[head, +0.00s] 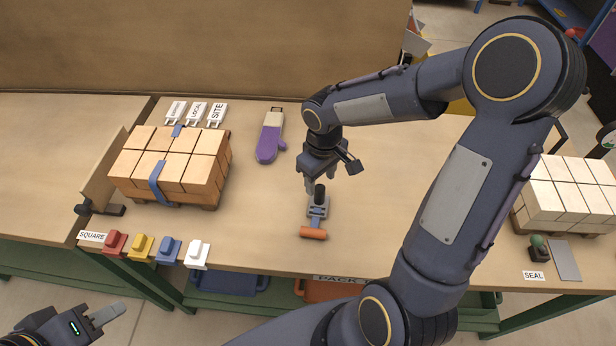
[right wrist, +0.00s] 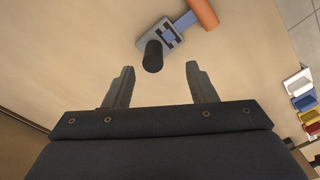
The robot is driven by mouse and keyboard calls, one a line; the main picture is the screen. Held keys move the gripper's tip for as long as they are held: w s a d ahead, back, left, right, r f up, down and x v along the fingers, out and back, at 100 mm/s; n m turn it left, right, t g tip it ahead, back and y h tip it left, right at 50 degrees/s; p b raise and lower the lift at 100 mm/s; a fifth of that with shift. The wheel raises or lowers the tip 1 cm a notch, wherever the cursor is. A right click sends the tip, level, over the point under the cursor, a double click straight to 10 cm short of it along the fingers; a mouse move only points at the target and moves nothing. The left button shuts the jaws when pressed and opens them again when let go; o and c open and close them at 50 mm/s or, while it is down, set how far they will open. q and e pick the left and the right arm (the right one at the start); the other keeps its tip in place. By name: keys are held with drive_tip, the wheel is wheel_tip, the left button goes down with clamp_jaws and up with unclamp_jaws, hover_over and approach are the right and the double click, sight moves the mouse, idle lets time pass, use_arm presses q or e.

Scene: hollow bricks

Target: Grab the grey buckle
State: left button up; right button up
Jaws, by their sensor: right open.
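The grey buckle (head: 318,206) lies on the table in the middle of the head view, with a black upright knob on it. A short blue strap joins it to an orange roller-like end (head: 313,233). My right gripper (head: 322,184) is above and just behind the buckle, pointing down, open and empty. In the right wrist view, the buckle (right wrist: 171,36) lies beyond the two fingertips (right wrist: 160,68), and its black knob (right wrist: 153,56) stands near the gap between them. My left gripper (head: 108,313) is at the lower left, away from the table; its opening is unclear.
A pallet of bricks (head: 190,163) with blue straps stands left. Colored blocks (head: 141,246) line the front edge beside a SQUARE label (head: 92,237). Pale bricks (head: 565,190) stand right. The table around the buckle is clear.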

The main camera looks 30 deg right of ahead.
sight(321, 189)
drive_tip(key=shift+w+f, duration=0.25)
drive_tip(key=shift+w, duration=0.2)
drive_tip(key=shift+f, duration=0.3)
drive_tip(key=f, duration=0.2)
drive_tip(key=f+p, duration=0.1)
drive_tip(key=f, duration=0.4)
drive_tip(key=shift+d+f, duration=0.2)
drive_tip(key=shift+d, duration=0.15)
clamp_jaws()
